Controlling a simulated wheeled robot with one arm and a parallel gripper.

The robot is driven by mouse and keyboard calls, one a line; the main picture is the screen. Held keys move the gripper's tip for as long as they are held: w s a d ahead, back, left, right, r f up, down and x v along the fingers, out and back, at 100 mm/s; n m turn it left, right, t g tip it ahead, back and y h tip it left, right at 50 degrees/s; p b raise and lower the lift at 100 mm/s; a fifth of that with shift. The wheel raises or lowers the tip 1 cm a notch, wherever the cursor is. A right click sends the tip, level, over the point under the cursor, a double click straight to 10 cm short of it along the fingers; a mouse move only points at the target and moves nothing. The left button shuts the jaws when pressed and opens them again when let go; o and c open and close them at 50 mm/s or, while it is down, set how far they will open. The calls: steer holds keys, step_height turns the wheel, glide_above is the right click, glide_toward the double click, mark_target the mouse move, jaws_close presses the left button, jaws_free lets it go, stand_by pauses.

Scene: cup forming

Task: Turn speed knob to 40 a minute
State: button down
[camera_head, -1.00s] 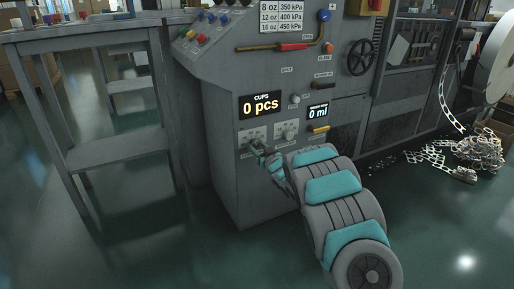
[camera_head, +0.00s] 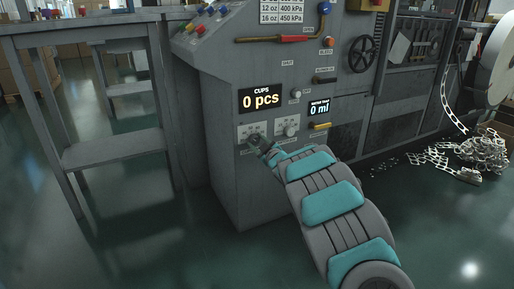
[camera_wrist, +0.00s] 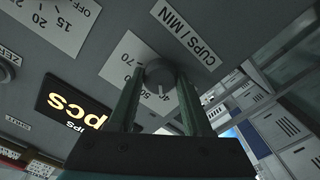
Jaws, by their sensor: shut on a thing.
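The speed knob (camera_wrist: 159,74) is a round grey knob on a white scale plate (camera_wrist: 118,62), beside a label reading CUPS / MIN (camera_wrist: 185,33). A light pointer line on the knob points down in the wrist view. My gripper (camera_wrist: 159,82) is shut on the knob, one finger at each side. In the head view my gripper (camera_head: 259,143) is at the left dial plate (camera_head: 246,129) on the grey machine front; the knob there is mostly hidden.
A second dial (camera_head: 290,129) is just right of it. Above are a CUPS display (camera_head: 261,98) reading 0 pcs and a display (camera_head: 319,109) reading 0 ml. A yellow handle (camera_head: 320,126) sticks out at right. A grey table (camera_head: 110,150) stands at left.

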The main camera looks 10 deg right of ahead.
steer(key=shift+f+n+b, duration=0.1)
steer(key=shift+n+b, duration=0.2)
steer(key=shift+n, duration=0.2)
steer(key=shift+c, duration=1.7)
jaws_free()
steer(key=shift+s+d+r, duration=0.2)
steer(key=shift+s+d, duration=0.05)
steer(key=shift+s, duration=0.5)
steer(key=v, duration=0.6)
steer(key=shift+p, duration=0.45)
steer(key=shift+s+f, duration=0.1)
